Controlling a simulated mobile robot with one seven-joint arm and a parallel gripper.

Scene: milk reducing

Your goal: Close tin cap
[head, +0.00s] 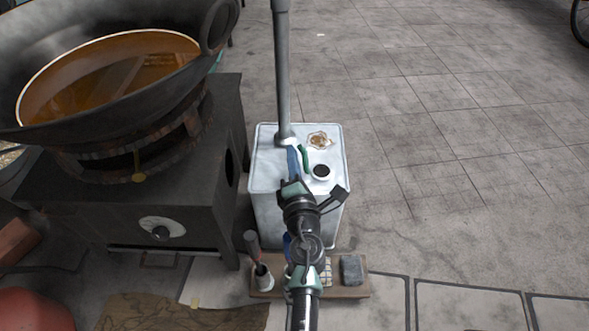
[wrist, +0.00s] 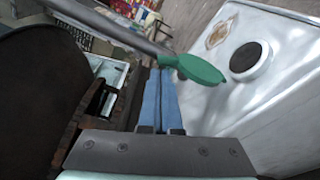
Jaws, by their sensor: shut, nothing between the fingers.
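The tin (head: 272,179) is a pale, square metal can standing on the floor. Its round, dark opening (head: 321,171) is uncovered, and shows in the wrist view (wrist: 247,57) at the upper right. The green cap (head: 304,157) is open, tilted up beside the opening on its left; in the wrist view it (wrist: 200,70) is a flat paddle shape with a narrow end. My gripper (head: 292,152) is over the tin's top, left of the cap. Its blue fingers (wrist: 160,75) are shut and empty, their tips close to the cap's narrow end. I cannot tell whether they touch.
A grey pipe (head: 282,75) rises from the tin's back left. A black stove (head: 205,215) with a large wok (head: 60,50) of brown liquid stands on the left. A wooden board (head: 343,292) with small items lies in front. Paved floor (head: 460,130) on the right is clear.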

